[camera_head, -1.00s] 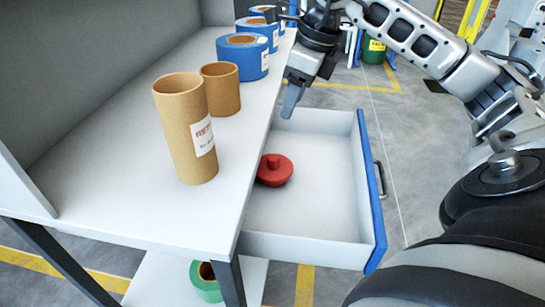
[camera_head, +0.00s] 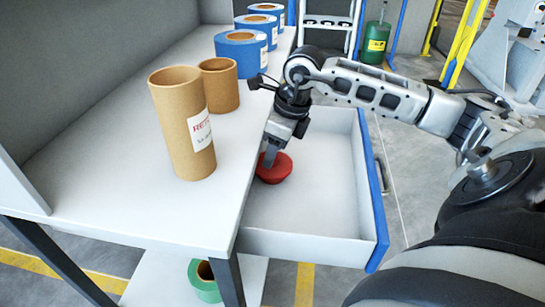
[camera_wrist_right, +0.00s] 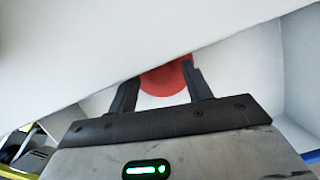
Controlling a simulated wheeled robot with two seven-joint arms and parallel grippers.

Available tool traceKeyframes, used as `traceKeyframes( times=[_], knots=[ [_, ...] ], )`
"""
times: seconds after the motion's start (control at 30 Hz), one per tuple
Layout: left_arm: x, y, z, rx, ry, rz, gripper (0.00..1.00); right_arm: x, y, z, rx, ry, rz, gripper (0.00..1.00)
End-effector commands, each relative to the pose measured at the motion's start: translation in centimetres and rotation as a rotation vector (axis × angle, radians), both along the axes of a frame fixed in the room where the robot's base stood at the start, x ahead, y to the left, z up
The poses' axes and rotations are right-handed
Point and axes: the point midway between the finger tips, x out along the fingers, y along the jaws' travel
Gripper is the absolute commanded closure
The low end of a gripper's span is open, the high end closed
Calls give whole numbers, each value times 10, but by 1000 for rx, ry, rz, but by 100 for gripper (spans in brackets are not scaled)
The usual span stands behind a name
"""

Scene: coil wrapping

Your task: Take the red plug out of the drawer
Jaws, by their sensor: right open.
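The red plug (camera_head: 276,172) lies in the open white drawer (camera_head: 310,213), close to the table's edge. It is a round disc, and its knob is hidden behind my right gripper (camera_head: 268,160) in the head view. My right gripper points down over the plug with its fingertips at it. In the right wrist view the gripper (camera_wrist_right: 158,82) is open, and the plug (camera_wrist_right: 165,78) shows between and beyond its two fingers. I cannot tell whether the fingers touch it. My left gripper is not in view.
The white tabletop (camera_head: 110,170) overhangs the drawer's left side. On it stand a tall cardboard tube (camera_head: 182,125), a shorter tube (camera_head: 220,85) and several blue rolls (camera_head: 240,52). A green roll (camera_head: 205,282) lies on the shelf below. The drawer's right part is empty.

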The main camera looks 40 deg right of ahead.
Motion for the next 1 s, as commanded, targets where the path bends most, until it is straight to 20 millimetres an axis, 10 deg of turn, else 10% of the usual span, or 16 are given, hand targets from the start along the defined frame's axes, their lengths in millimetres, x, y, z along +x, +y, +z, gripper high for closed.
traceKeyframes(
  times=[0.27, 0.43, 0.77, 1.0],
  knots=[
    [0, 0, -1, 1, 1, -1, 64, 2, 1, -5, -1, -1, 1, 53],
    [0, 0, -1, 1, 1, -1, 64, 2, 0, -5, 0, -1, 0, 100],
    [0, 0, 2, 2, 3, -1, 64, 2, 0, -1, -1, -3, -1, 100],
    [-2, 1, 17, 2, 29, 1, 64, -1, -3, 40, -2, -3, -4, 100]
  ],
)
